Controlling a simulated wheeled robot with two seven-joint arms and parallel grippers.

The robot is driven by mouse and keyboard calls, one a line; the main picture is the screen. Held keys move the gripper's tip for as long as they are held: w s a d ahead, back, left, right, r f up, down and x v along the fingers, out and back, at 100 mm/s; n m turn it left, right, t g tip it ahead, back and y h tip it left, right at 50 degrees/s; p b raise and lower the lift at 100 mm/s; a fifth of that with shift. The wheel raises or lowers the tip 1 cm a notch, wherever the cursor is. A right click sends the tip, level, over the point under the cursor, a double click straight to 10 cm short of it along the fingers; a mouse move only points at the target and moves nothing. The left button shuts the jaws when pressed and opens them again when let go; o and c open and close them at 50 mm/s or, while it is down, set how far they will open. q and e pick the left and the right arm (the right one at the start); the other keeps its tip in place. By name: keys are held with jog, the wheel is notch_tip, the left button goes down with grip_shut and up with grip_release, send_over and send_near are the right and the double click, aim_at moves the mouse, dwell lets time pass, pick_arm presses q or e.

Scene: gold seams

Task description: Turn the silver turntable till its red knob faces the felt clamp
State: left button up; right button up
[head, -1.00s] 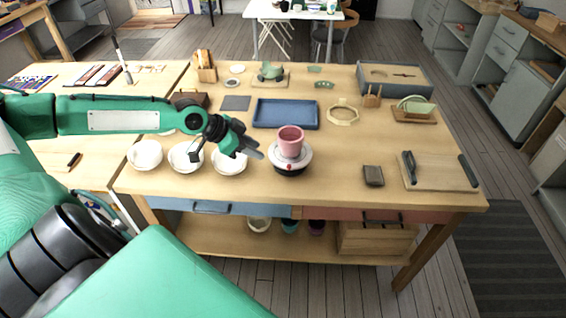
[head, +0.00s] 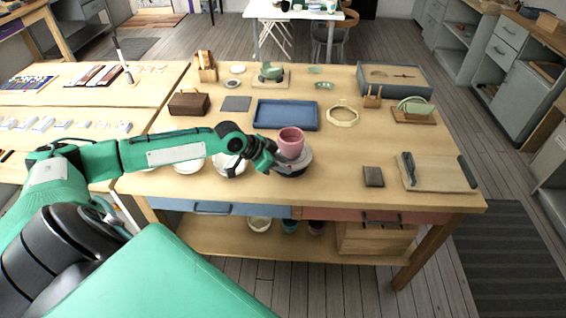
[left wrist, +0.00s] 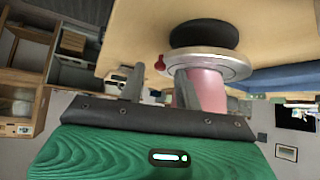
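The silver turntable (head: 302,166) stands near the front middle of the table with a pink cup (head: 290,143) on it. In the left wrist view, which is upside down, its silver disc (left wrist: 215,62) sits on a black base (left wrist: 204,34). The red knob (left wrist: 160,63) sticks out from the disc's rim. My left gripper (head: 281,161) is at the turntable's left front side. Its two fingers (left wrist: 159,86) are apart, with the knob near the gap between them; contact is unclear. The gripper hides the knob in the head view. I cannot tell which object is the felt clamp.
White bowls (head: 187,166) stand left of the turntable, partly behind my left arm. A blue tray (head: 286,114) lies behind it. A small dark block (head: 373,177) and a wooden board (head: 436,172) lie to the right. The table between turntable and dark block is clear.

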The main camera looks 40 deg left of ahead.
pick_arm(q)
jog(key=shift+w+d+f, duration=0.15)
jog(key=shift+w+f, duration=0.05)
jog(key=shift+f, duration=0.05)
pick_arm(e)
jog(key=shift+s+a, duration=0.35)
jog(key=shift+a, duration=0.25)
jog(key=shift+d, duration=0.15)
